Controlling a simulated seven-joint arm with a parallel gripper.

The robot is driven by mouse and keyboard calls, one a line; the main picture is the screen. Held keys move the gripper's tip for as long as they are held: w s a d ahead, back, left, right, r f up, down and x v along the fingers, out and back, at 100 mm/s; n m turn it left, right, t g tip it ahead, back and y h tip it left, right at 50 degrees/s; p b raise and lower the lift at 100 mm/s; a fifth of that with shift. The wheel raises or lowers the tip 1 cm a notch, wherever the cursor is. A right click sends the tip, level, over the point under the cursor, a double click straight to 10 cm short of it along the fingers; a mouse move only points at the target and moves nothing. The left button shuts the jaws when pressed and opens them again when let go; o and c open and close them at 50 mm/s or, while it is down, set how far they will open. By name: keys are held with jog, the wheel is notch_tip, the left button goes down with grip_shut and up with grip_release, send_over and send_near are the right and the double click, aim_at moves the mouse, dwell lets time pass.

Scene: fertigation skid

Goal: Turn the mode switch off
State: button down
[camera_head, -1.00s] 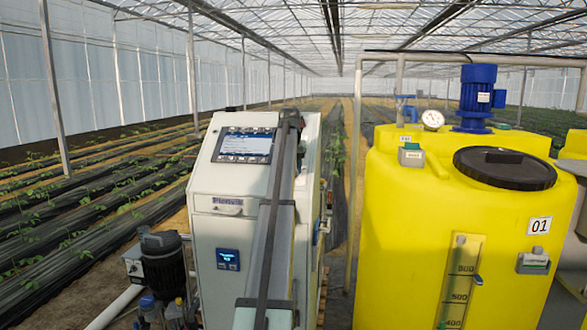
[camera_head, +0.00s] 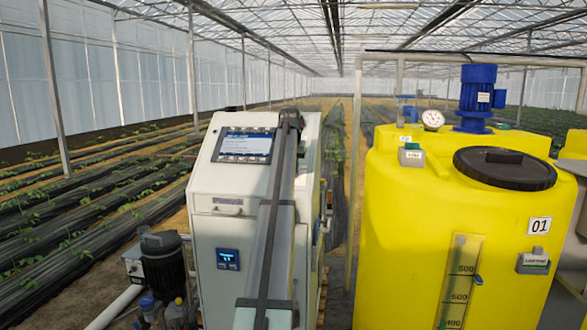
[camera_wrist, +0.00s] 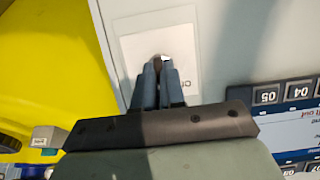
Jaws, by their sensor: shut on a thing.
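The mode switch shows in the wrist view as a small rounded knob (camera_wrist: 161,60) with a bright metallic edge, on a white square label plate (camera_wrist: 140,48) fixed to the pale cabinet face. My gripper (camera_wrist: 161,68) is shut on the knob, with one dark finger on each side of it. The fingers hide most of the knob and part of the plate's lettering, so I cannot read the switch position.
The cabinet's display (camera_head: 245,145) lies left of my arm; its numbered buttons (camera_wrist: 267,96) are close to the gripper in the wrist view. A yellow tank (camera_head: 400,230) with a blue motor (camera_head: 477,92) stands to the right. A dark pump (camera_head: 163,262) stands at lower left.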

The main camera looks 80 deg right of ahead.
jog(key=n, duration=0.1)
jog(key=n+g, duration=0.1)
jog(key=n, duration=0.1)
jog(key=shift+w+n, duration=0.2)
jog(key=shift+n, duration=0.1)
jog(key=n+g, duration=0.1)
jog(key=n, duration=0.1)
jog(key=n+h, duration=0.1)
jog(key=n, duration=0.1)
jog(key=shift+w+a+f+g, duration=0.1)
jog(key=shift+g, duration=0.3)
jog(key=shift+n, duration=0.3)
jog(key=c, duration=1.2)
grip_release()
jog(key=v, duration=1.4)
jog(key=shift+f, duration=0.1)
